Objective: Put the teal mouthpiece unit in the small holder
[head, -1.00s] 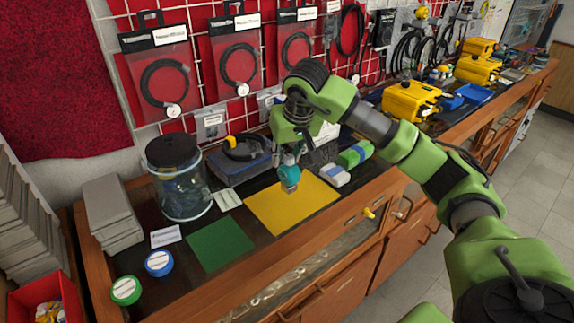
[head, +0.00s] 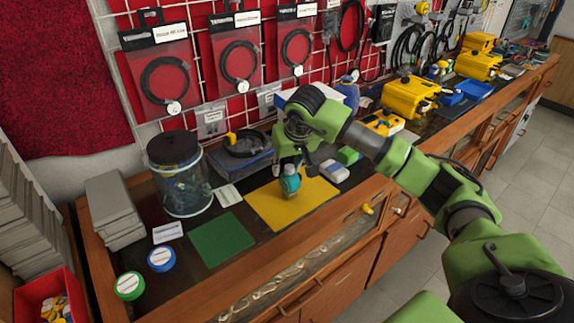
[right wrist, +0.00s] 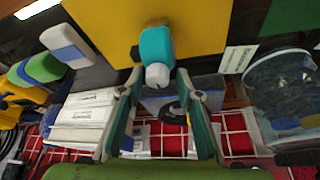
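The teal mouthpiece unit (head: 290,181), with a pale end, is over the back part of the yellow mat (head: 315,198). In the right wrist view the unit (right wrist: 156,44) sits between the fingertips, pale end toward my palm. My right gripper (right wrist: 159,72) appears shut on it, with a finger at each side. In the head view my right gripper (head: 291,160) points down, above the unit. I cannot tell whether the unit touches the mat. I cannot make out the small holder clearly. My left gripper is not in view.
A green mat (head: 222,240) lies left of the yellow one, with a clear jar (head: 180,185) behind it. A white-and-blue block (head: 333,171) and a green block (head: 348,155) are to the right. Blue tape (head: 161,258) and green tape (head: 129,286) lie front left.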

